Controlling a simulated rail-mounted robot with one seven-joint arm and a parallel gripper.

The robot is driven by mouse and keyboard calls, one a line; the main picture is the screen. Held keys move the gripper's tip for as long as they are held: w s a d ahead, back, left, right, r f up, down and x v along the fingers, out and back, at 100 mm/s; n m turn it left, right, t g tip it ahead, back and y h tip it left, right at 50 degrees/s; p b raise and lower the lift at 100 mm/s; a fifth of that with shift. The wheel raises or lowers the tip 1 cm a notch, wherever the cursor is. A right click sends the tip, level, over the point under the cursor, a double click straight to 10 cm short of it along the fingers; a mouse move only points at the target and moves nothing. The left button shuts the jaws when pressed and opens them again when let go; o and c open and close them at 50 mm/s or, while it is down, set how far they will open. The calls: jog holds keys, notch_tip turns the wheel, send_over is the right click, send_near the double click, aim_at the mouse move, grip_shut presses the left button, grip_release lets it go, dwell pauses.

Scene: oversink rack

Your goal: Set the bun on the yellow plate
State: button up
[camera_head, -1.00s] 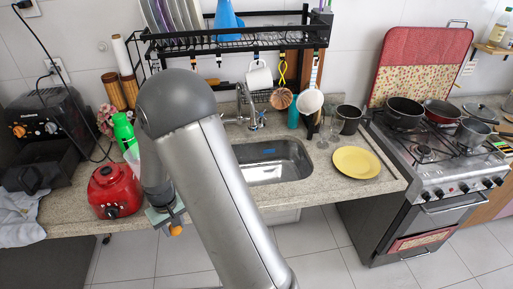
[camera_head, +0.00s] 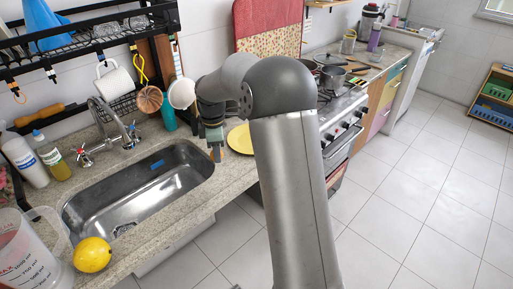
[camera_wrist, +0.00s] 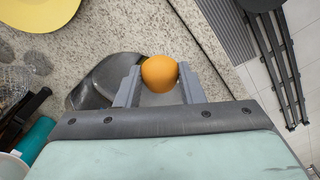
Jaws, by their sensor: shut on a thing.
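The bun (camera_wrist: 159,73) is a small round orange-brown thing between the two grey fingers of my gripper (camera_wrist: 160,86) in the wrist view. The fingers are shut on its sides. In the head view my gripper (camera_head: 216,152) points down above the counter by the right end of the sink; the bun is hard to make out there. The yellow plate (camera_head: 241,139) lies on the counter just right of my gripper, partly hidden by my arm. In the wrist view the plate (camera_wrist: 30,12) shows at the top left corner, apart from the bun.
The sink (camera_head: 140,195) is left of my gripper, with a faucet (camera_head: 120,130) behind it. A yellow fruit (camera_head: 92,255) and a clear measuring jug (camera_head: 30,250) stand at the near left. Hanging cups and a teal bottle (camera_head: 168,117) are close behind my gripper. The stove (camera_head: 345,115) is right.

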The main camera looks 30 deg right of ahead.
notch_tip(320, 180, up, 5)
jog(key=w+d+n+b, duration=0.2)
jog(key=d+n+b, duration=0.1)
jog(key=n, duration=0.4)
jog(key=p, duration=0.5)
send_over(241, 147)
jog(key=f, duration=0.8)
jog(key=shift+s+a+f, duration=0.3)
jog(key=shift+s, duration=0.05)
jog(key=shift+w+d+f+p, duration=0.3)
jog(key=shift+w+d+f, duration=0.1)
jog(key=shift+f, duration=1.8)
jog(key=shift+f, duration=0.2)
jog(key=o, duration=1)
jog(key=shift+c, duration=0.2)
